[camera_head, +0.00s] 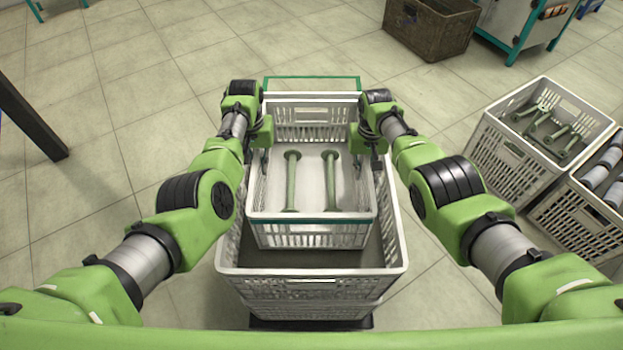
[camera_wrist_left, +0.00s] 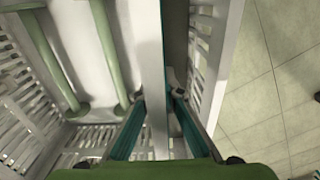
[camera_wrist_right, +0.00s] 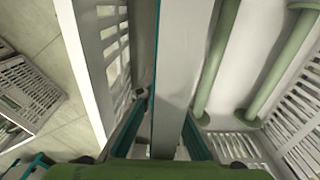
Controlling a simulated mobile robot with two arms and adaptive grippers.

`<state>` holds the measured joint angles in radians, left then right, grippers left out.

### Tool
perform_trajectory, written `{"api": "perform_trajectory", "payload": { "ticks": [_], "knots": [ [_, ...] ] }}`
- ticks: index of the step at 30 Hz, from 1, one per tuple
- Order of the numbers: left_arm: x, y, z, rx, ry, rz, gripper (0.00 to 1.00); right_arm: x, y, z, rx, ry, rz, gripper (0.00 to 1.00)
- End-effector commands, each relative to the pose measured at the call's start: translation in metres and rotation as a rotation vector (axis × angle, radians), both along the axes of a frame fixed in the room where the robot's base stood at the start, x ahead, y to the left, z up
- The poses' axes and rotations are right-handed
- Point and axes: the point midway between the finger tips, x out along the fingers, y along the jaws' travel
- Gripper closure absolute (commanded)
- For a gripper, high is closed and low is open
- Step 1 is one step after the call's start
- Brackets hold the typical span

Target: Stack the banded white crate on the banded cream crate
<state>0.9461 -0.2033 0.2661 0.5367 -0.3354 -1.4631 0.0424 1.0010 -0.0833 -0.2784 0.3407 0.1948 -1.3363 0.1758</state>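The white crate (camera_head: 312,217) with a teal band along its rim holds two green bobbins (camera_head: 292,182) lying in it. It sits within the outline of a larger pale slatted crate (camera_head: 312,283), which I take for the cream one; no band shows on it. I cannot tell whether the inner crate rests on anything. My left gripper (camera_head: 265,158) is shut on the inner crate's left wall, its fingers straddling the wall in the left wrist view (camera_wrist_left: 160,98). My right gripper (camera_head: 373,158) is shut on its right wall, as the right wrist view (camera_wrist_right: 170,108) shows.
A green bar frame (camera_head: 312,78) stands behind the pale crate. Two grey crates with parts (camera_head: 487,146) stand on the floor at right. A brown bin (camera_head: 432,32) is at the back right. A dark post (camera_head: 35,125) is at left. Tiled floor between is clear.

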Motion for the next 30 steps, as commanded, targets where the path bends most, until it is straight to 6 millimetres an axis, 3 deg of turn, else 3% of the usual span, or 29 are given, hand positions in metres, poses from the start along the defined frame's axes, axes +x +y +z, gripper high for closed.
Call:
{"api": "perform_trajectory", "payload": {
  "ticks": [14,30],
  "knots": [
    [0.001,0.0,0.007,0.001,-0.002,0.0,1.0,0.001,0.0,0.007,0.0,-0.002,0.0,1.0],
    [0.001,0.001,0.048,0.001,-0.003,0.0,1.0,0.001,-0.001,0.047,-0.001,-0.002,0.0,1.0]
  ]
}}
